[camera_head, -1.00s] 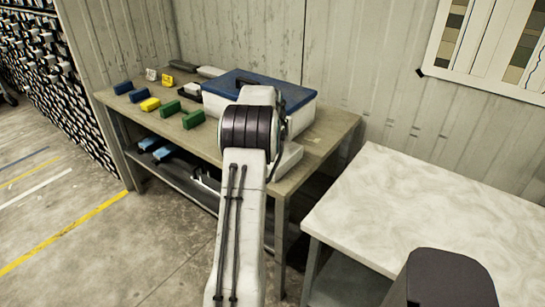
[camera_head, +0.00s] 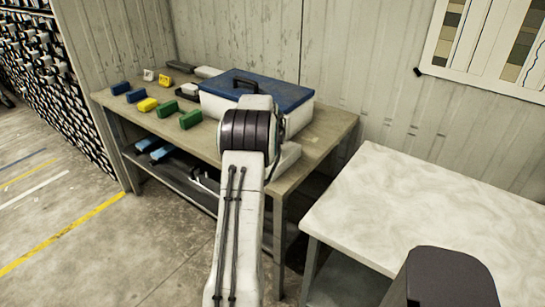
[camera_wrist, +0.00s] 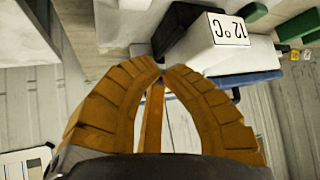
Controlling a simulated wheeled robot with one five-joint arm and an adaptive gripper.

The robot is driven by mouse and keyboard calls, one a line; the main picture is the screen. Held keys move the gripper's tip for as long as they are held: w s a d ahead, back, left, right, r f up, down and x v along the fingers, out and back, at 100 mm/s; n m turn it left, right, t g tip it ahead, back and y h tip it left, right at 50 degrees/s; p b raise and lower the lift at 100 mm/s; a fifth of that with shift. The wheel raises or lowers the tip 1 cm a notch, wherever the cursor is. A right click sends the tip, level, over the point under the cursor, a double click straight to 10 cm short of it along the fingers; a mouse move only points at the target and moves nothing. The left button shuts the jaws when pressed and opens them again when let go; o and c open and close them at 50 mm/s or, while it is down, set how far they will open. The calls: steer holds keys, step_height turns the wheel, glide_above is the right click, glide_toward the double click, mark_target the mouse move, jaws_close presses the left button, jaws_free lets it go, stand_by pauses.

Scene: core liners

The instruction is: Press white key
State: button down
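No white key can be picked out for certain in either view. In the wrist view, a white block (camera_wrist: 218,42) with a "12°C" label, seen upside down, lies just beyond my fingertips, with a dark part along its left side. My gripper (camera_wrist: 161,68) has orange-brown ribbed fingers whose tips come together, with nothing seen between them. Whether the tips touch the dark part cannot be told. In the head view, my arm hides the gripper. A pale device (camera_head: 287,157) shows partly behind my arm at the workbench's front right.
The workbench (camera_head: 325,128) holds a white box with a blue lid (camera_head: 280,92), green blocks (camera_head: 190,119), a yellow block (camera_head: 148,105) and blue blocks (camera_head: 136,96). A pale-topped table (camera_head: 420,205) stands at right. Open floor (camera_head: 130,250) lies at left.

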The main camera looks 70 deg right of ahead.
steer(key=shift+f+b, duration=2.05)
steer(key=shift+f, duration=0.25)
steer(key=shift+f, duration=0.1)
steer(key=shift+f+b, duration=0.3)
steer(key=shift+b, duration=0.15)
steer(key=shift+f+b, duration=0.55)
steer(key=shift+f, duration=0.05)
stand_by(0.6)
steer(key=shift+r, duration=0.15)
steer(key=shift+r+p, duration=0.65)
steer(key=shift+r, duration=0.25)
steer(key=shift+r, duration=0.15)
steer(key=shift+r+p, duration=1.65)
steer(key=shift+r, duration=0.7)
